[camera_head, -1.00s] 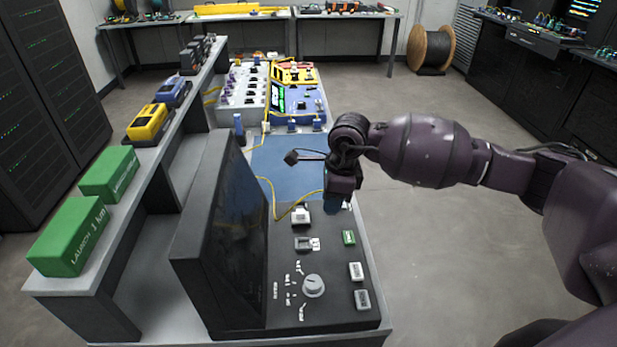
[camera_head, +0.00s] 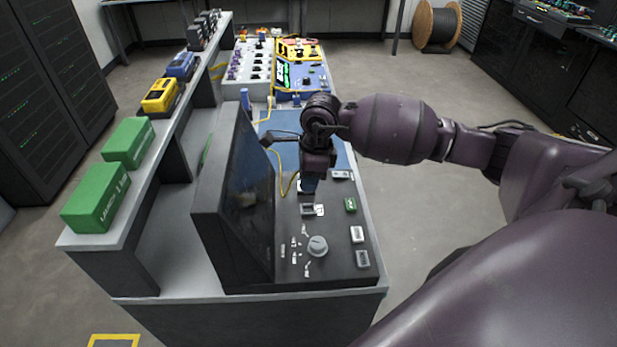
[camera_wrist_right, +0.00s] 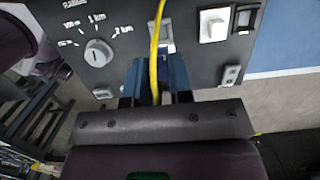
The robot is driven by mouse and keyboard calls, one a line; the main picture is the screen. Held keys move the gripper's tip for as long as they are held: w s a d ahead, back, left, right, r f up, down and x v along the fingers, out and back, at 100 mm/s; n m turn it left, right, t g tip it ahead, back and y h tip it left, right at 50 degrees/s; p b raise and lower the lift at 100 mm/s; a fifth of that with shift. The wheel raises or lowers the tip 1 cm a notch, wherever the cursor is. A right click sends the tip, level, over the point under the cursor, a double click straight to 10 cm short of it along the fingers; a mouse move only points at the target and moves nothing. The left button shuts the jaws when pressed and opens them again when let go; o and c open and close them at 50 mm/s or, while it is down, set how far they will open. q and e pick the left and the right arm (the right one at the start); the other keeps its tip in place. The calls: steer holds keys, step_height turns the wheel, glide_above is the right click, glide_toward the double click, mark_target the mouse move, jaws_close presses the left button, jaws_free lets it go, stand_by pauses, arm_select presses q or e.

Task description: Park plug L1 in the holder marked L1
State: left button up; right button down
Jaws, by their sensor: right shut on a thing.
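My right gripper (camera_head: 309,184) points down over the far part of the black control panel. In the right wrist view my right gripper (camera_wrist_right: 157,88) is shut on a blue plug (camera_wrist_right: 172,76), with a yellow cable (camera_wrist_right: 155,45) running from it. The yellow cable (camera_head: 280,178) also loops beside the gripper in the head view. The plug's tip and any label on it are hidden or too small to read. I cannot make out a holder marked L1. My left gripper is in no view.
The black panel (camera_head: 335,265) carries a grey knob (camera_head: 317,246) and several buttons. A tall dark screen (camera_head: 240,205) stands left of it. A blue mat (camera_head: 345,160) lies beyond. A shelf with green boxes (camera_head: 97,203) runs along the left. Floor on the right is clear.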

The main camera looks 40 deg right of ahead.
steer(key=shift+f+b, duration=0.75)
steer(key=shift+f, duration=1)
steer(key=shift+f+b, duration=0.5)
steer(key=shift+f, duration=0.55)
steer(key=shift+f+b, duration=0.35)
steer(key=shift+f, duration=0.2)
steer(key=c, duration=0.9)
jaws_free()
steer(key=shift+c, duration=0.2)
